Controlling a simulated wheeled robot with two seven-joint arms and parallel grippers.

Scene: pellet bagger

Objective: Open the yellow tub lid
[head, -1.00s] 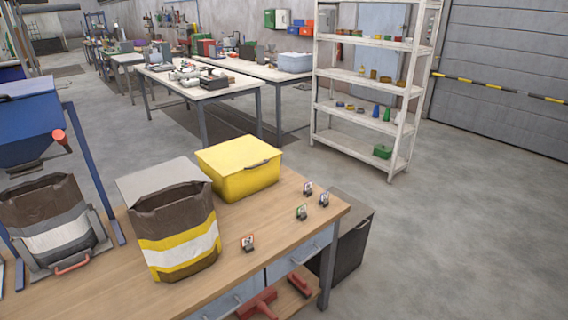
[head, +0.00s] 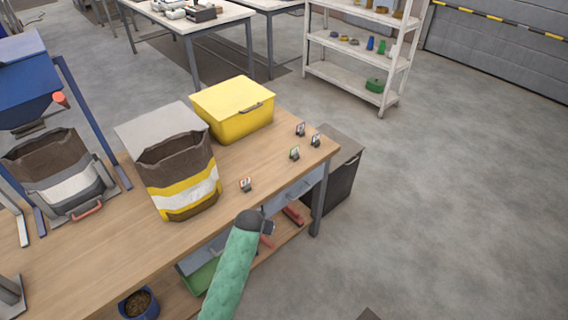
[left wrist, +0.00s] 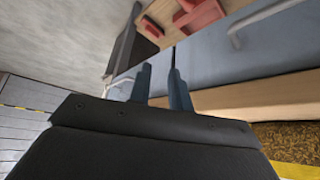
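The yellow tub (head: 245,124) stands on the wooden bench near its back edge. Its yellow lid (head: 230,95) is closed, and a dark handle shows on the front side. A green arm with a dark gripper, which I take as my left gripper (head: 268,226), comes in from below in the head view. It is in front of the bench's front edge, well short of the tub. In the left wrist view my left gripper (left wrist: 158,74) shows two fingers apart with nothing between them. The tub cannot be made out for certain in that view. My right gripper is not in view.
A brown, yellow and white bag (head: 184,180) stands left of the tub. Several small cards on stands (head: 246,184) are on the bench's (head: 95,251) right part. A grey bag (head: 70,180) hangs below a blue hopper (head: 25,85). Red tools lie on the lower shelf.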

